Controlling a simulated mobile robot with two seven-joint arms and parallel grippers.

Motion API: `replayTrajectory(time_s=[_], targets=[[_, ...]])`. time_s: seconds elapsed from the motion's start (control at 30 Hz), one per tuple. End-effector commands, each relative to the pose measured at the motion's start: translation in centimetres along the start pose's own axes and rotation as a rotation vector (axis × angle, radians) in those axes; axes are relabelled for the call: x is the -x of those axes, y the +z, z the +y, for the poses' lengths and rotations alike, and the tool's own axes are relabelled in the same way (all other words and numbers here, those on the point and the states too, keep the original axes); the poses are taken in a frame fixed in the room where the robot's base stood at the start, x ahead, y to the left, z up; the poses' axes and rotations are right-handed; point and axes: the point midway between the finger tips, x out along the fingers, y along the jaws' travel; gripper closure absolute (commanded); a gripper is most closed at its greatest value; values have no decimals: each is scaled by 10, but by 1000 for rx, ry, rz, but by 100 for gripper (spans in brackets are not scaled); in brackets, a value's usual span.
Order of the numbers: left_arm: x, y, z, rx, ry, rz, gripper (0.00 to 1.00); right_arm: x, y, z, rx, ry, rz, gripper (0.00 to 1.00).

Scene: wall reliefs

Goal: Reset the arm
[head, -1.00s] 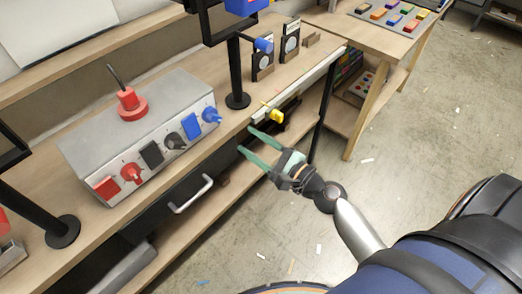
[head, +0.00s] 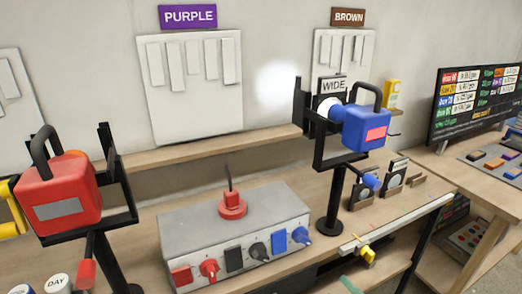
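Only a green fingertip of my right gripper (head: 350,286) shows, at the bottom edge of the head view. It is below the yellow-handled slider (head: 368,254) on the bench's front edge. The rest of that gripper and its arm are out of frame, so I cannot tell whether it is open. My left gripper is not in view.
A grey control box (head: 236,236) with red, black and blue controls sits on the bench. A red lamp (head: 58,196) and a blue lamp (head: 366,128) stand on black stands. Relief panels (head: 190,85) hang on the wall. A dark screen (head: 478,103) stands at right.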

Motion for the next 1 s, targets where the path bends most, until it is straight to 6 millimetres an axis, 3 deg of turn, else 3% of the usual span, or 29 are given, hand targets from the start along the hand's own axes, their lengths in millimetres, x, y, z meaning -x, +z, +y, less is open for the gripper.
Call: replayTrajectory(time_s=[0.27,0.5,0.73,1.0], targets=[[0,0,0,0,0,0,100,24,-34,100,747,300,75,50],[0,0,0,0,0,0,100,64,-61,177,1468,604,-27,50],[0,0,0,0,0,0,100,93,-74,214,1928,780,-183,50],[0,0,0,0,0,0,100,99,-76,220,2032,814,-227,50]])
